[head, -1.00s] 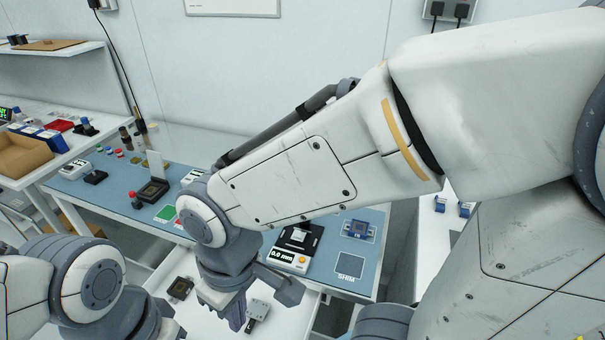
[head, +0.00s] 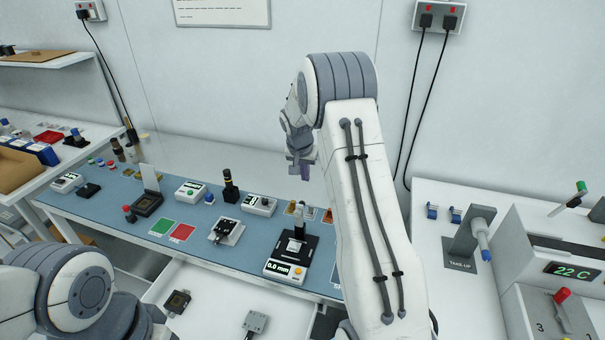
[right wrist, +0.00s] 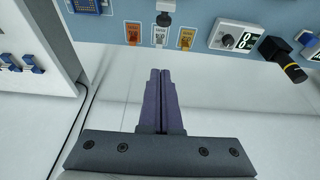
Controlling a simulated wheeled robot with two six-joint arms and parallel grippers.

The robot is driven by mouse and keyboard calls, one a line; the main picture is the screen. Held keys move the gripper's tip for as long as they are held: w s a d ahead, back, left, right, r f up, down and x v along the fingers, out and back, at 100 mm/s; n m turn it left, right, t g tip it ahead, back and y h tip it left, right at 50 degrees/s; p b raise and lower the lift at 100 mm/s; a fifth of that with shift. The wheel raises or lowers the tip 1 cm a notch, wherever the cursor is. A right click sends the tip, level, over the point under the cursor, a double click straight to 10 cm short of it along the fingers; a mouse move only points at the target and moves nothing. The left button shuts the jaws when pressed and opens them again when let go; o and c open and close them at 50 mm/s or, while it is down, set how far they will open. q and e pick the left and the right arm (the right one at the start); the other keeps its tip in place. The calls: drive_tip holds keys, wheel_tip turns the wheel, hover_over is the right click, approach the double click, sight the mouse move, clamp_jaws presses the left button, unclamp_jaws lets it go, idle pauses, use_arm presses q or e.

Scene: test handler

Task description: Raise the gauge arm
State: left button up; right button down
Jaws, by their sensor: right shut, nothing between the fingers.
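The gauge (head: 283,268) is a black and white unit with a "0.0 mm" display, standing on the blue bench mat in the head view. A short upright part (head: 299,228) rises at its back; it is too small to tell how its arm sits. My right gripper (head: 303,170) is above and beyond the gauge, apart from it, near the back of the bench. In the right wrist view its purple fingers (right wrist: 155,98) are together and empty. The gauge is not clearly seen there. My left arm shows at the lower left of the head view, its gripper out of frame.
A black knob device (head: 229,185), a white dial box (head: 260,204) and a grey fixture (head: 227,231) stand on the mat. Coloured tags (right wrist: 158,36) lie along its back edge. A take-up lever (head: 468,237) stands on the right-hand table. An open drawer is in front.

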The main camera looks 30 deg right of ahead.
sight(301, 202)
drive_tip(key=p+x, duration=0.3)
drive_tip(key=x, duration=0.4)
drive_tip(key=shift+s+a+r+p, duration=0.1)
drive_tip(key=shift+s+a+p, duration=0.35)
drive_tip(key=shift+s+a, duration=1.05)
drive_tip(key=shift+w, duration=0.1)
drive_tip(key=a+b, duration=0.1)
drive_tip(key=b, duration=0.1)
drive_tip(key=shift+s+b, duration=0.3)
drive_tip(key=shift+s, duration=0.05)
drive_tip(key=shift+s+a, duration=0.15)
drive_tip(key=shift+s, duration=0.1)
drive_tip(key=shift+r, duration=0.1)
